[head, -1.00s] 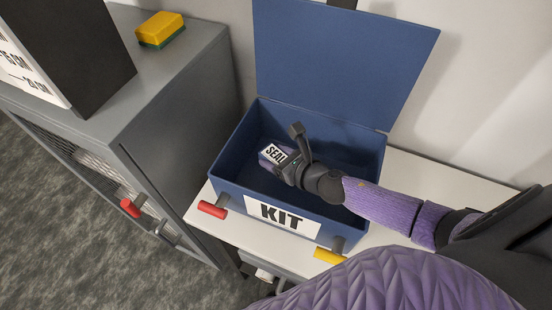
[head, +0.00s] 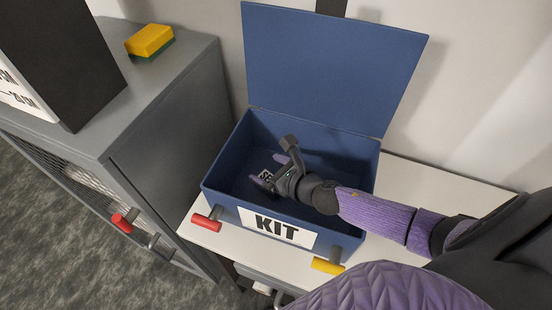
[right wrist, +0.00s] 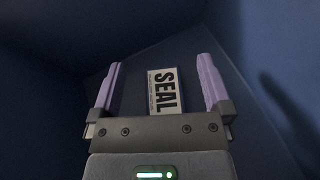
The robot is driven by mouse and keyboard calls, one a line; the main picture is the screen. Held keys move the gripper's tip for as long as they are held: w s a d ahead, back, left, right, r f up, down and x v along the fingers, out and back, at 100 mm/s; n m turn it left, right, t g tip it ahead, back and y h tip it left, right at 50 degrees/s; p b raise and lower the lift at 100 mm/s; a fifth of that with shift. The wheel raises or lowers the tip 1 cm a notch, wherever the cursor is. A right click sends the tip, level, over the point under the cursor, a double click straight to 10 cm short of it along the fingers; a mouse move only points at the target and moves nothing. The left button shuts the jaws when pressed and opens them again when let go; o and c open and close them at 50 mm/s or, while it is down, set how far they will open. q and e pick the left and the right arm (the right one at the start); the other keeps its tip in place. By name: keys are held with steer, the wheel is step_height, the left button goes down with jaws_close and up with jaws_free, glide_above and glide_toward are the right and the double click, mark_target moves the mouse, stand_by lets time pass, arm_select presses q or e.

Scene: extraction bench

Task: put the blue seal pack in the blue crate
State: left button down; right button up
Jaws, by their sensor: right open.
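The blue crate (head: 226,199) has a white KIT label on its front, and its lid stands open against the wall. My right gripper (head: 270,171) is inside the crate, with its fingers open. The seal pack (head: 267,175) is inside the crate by those fingers, mostly hidden by them in the head view. In the right wrist view the seal pack (right wrist: 163,91) shows its white SEAL label between the two spread fingers, with a gap on each side. Whether it lies flat on the crate floor is hard to tell. My left gripper is not in view.
The crate stands on a white bench top (head: 398,180) by the wall. A red handle (head: 207,223) and a yellow handle (head: 328,266) are at its front. A grey cabinet (head: 172,125) stands to the left, with a yellow and green sponge (head: 150,42) on it.

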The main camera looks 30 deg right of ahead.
steer(key=shift+r+p, duration=0.55)
steer(key=shift+r, duration=0.2)
steer(key=v, duration=1.2)
steer(key=shift+f, duration=0.25)
